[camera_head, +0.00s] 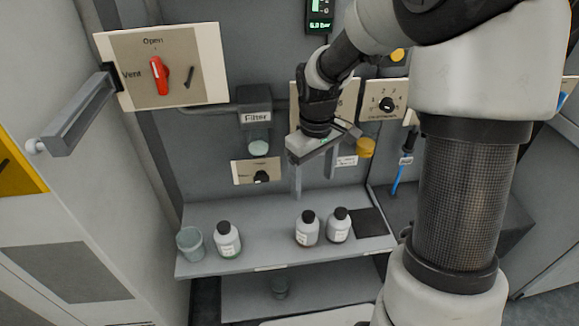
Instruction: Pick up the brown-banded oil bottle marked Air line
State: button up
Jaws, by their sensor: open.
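Three white bottles with black caps stand upright on a grey shelf (270,236). The left bottle (228,242) has a greenish lower edge. The middle bottle (307,231) seems to have a brownish lower edge. The right bottle (338,227) stands close beside it, and its band colour is unclear. All their labels are too small to read, so I cannot tell which is marked Air line. My gripper (315,178) is open and empty, fingers pointing down, above the middle and right bottles in the picture and apart from them.
A grey-green cup (190,243) stands left of the bottles. A dark square pad (370,222) lies at the shelf's right. A lever (75,115) juts out at left.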

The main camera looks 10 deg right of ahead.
aim_at(309, 213)
jog(key=f+b, duration=0.1)
jog(key=f, duration=0.3)
jog(key=f+b, duration=0.1)
jog(key=f, duration=0.4)
jog(key=f+b, duration=0.2)
jog(key=f, duration=0.2)
jog(key=shift+w+a+f, duration=0.1)
jog(key=shift+w+f, duration=0.15)
jog(key=shift+f, duration=0.05)
notch_tip(309, 213, down, 5)
jog(key=shift+s+a+f+b, duration=0.1)
jog(key=shift+s+f+b, duration=0.05)
jog(key=shift+b, duration=0.95)
jog(key=c, duration=1.4)
